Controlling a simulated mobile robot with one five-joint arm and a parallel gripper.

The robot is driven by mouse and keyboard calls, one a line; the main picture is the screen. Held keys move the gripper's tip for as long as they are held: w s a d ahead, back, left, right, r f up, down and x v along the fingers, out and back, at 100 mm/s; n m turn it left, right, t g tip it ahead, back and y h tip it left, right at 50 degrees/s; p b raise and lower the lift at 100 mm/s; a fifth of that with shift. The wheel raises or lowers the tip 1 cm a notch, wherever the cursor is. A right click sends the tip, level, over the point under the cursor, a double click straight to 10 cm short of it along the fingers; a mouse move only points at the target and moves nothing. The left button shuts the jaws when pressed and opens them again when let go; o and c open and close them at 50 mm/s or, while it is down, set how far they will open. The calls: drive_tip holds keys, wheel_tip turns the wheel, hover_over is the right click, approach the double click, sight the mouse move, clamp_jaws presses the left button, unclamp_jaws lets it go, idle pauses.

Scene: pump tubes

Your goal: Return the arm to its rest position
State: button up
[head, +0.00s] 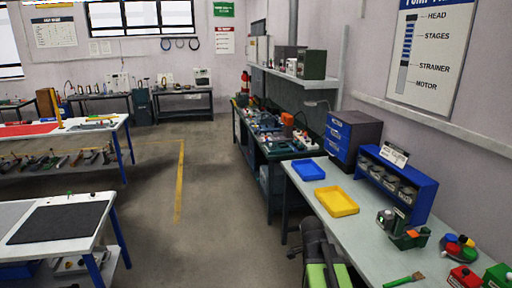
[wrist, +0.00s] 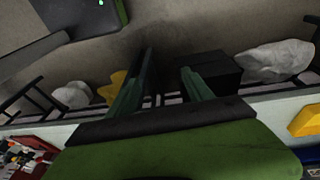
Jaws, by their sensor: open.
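My gripper (wrist: 167,68) shows in the wrist view with its two dark green fingers spread apart. Nothing is between the fingers, so it is open and empty. Beyond the fingers are the floor and the space under a bench. In the head view, a green and dark part of my arm (head: 322,262) shows at the bottom, beside the left edge of the right workbench (head: 372,245). The fingertips cannot be made out in the head view.
A yellow tray (head: 337,202) and a blue tray (head: 308,170) lie on the right workbench. A white table (head: 98,235) stands at left. The floor aisle (head: 205,220) between is clear.

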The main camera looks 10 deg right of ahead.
drive_tip(key=a+f+n+y+b, duration=0.1)
drive_tip(key=a+f+n+y, duration=0.1)
drive_tip(key=a+n, duration=1.4)
drive_tip(key=shift+s+a+f+n+t, duration=0.25)
drive_tip(key=shift+a+n+t, duration=0.15)
drive_tip(key=shift+n, duration=0.3)
